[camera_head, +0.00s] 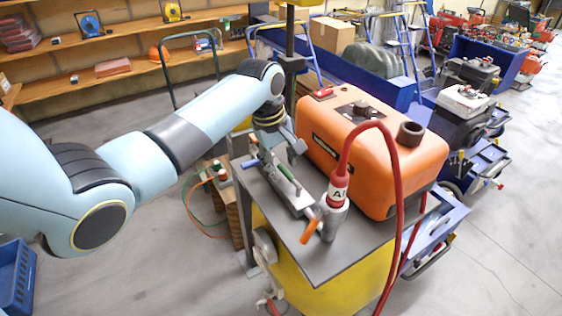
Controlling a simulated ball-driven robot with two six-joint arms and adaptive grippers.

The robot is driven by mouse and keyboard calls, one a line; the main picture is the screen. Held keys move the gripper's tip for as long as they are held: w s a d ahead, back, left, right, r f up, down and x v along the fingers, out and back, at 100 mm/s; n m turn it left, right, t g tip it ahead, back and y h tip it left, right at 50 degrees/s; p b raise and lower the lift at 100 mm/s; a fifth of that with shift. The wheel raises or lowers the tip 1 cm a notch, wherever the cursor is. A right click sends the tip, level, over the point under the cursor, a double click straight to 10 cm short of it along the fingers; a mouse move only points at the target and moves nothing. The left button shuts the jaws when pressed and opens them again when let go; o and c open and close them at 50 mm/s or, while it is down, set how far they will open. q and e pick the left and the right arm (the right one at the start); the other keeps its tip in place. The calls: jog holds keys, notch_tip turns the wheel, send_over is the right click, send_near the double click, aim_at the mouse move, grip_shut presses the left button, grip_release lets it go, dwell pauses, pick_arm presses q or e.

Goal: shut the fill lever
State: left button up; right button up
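An orange-handled lever (311,230) sticks out at the lower left of the metal fitting where the red hose (362,128) ends in a collar marked "A" (338,190). A metal block (288,193) beside it carries a green handle (289,178) and a small blue one (251,163). I cannot tell from any label which of these is the fill lever. My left gripper (292,151) hangs over the far end of the block, close to the handles. Whether it touches them, and how its fingers stand, is unclear. My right gripper is out of view.
An orange machine (370,160) fills the right of the grey-topped yellow cart (335,262). The red hose arches in front of it and hangs down the cart's side. Shelves (130,60) stand behind at left. A blue crate (15,275) lies at lower left. Floor at lower right is clear.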

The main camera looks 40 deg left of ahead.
pick_arm(q)
jog(key=shift+c, duration=0.2)
grip_shut()
dwell(0.4)
